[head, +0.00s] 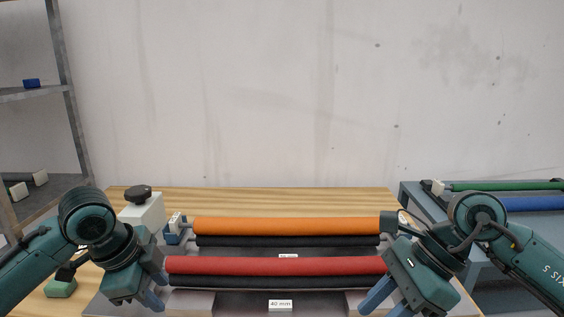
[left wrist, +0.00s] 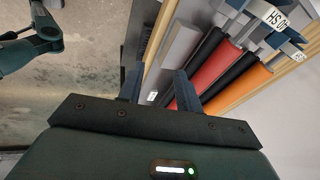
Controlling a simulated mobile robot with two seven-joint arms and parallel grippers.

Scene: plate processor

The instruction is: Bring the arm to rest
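My left gripper (head: 153,290) hangs at the left end of the red roller (head: 275,265), fingers pointing down. In the left wrist view its two fingers (left wrist: 160,86) are spread with nothing between them, and the red roller (left wrist: 212,75) lies beyond them. My right gripper (head: 384,300) is at the right end of the red roller, its blue fingers apart and pointing down and left. No object shows between them. Both arms are bent inward over the front of the machine.
An orange roller (head: 288,225) lies behind the red one, each above a black roller. A grey-white box with a black knob (head: 138,192) stands back left. A shelf (head: 38,95) is at far left. Green (head: 505,186) and blue (head: 530,203) rollers lie on a rack at right.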

